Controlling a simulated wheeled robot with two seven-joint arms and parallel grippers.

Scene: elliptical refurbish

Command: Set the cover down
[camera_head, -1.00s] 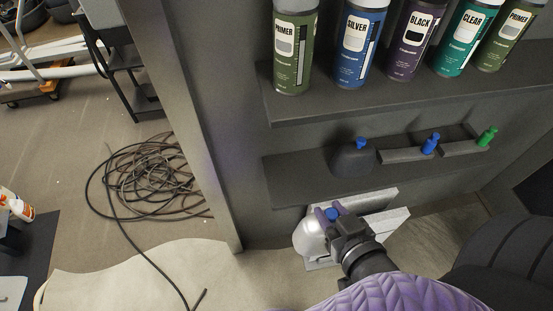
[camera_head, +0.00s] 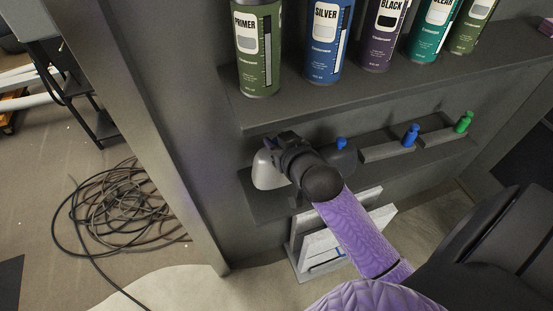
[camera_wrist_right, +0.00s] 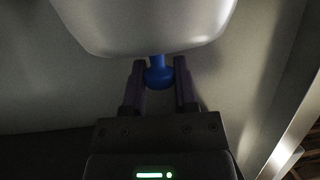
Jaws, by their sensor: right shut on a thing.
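The silver-grey rounded cover (camera_head: 267,173) is at the left end of the lower dark shelf (camera_head: 260,207). My right gripper (camera_head: 271,143) is at its top, its fingers partly hidden behind my wrist. In the right wrist view, the cover (camera_wrist_right: 145,25) fills the top and its blue knob (camera_wrist_right: 158,76) sits between the two fingers of my right gripper (camera_wrist_right: 160,68), which is shut on it. I cannot tell whether the cover's underside touches the shelf. My left gripper is not in view.
A dark cover with a blue knob (camera_head: 341,144) stands just right of it. Farther right are grey pieces with blue (camera_head: 411,136) and green (camera_head: 463,122) knobs. Spray cans (camera_head: 324,45) line the upper shelf (camera_head: 300,108) above. White panels (camera_head: 322,250) stand below.

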